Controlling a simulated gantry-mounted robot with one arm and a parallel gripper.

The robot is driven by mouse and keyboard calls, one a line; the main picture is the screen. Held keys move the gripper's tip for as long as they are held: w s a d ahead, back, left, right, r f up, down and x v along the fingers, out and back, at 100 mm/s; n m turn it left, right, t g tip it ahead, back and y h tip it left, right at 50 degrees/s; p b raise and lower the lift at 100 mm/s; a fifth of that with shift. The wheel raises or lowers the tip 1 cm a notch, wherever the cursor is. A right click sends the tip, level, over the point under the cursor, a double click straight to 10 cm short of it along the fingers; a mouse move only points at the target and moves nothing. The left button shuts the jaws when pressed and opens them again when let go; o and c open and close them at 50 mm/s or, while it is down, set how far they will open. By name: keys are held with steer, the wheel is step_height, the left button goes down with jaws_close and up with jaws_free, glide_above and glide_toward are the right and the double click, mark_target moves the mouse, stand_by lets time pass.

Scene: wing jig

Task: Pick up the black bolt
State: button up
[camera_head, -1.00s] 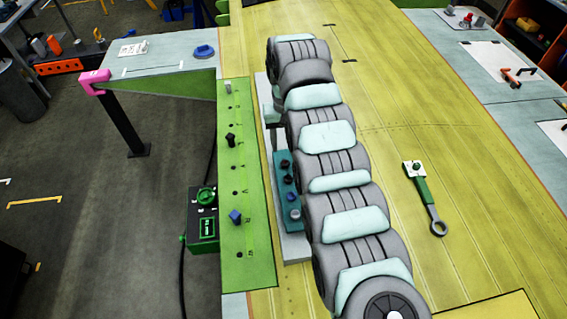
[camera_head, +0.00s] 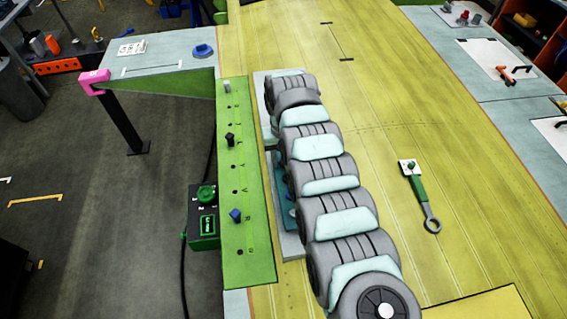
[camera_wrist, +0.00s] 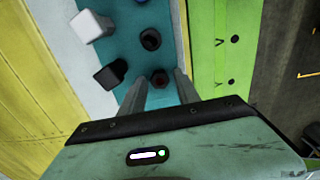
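In the wrist view a black square-headed bolt (camera_wrist: 108,75) stands at the left side of a teal tray (camera_wrist: 127,50). Two dark round pieces (camera_wrist: 150,40) with reddish centres sit on the tray; I cannot tell whether they are bolts or sockets. My gripper (camera_wrist: 160,84) is open, its two grey fingers apart on either side of the nearer round piece, with nothing visibly held. The square-headed bolt is left of the fingers. Another black bolt (camera_head: 230,138) stands in the green strip in the head view. There my arm hides the gripper and most of the tray.
A white bolt (camera_wrist: 92,25) stands beside the black one. The green strip (camera_head: 248,180) also holds a blue bolt (camera_head: 235,216) and a grey one. A control box (camera_head: 204,222) adjoins the strip.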

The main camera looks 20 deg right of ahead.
jaws_close()
steer(key=shift+r, duration=0.1)
stand_by(0.4)
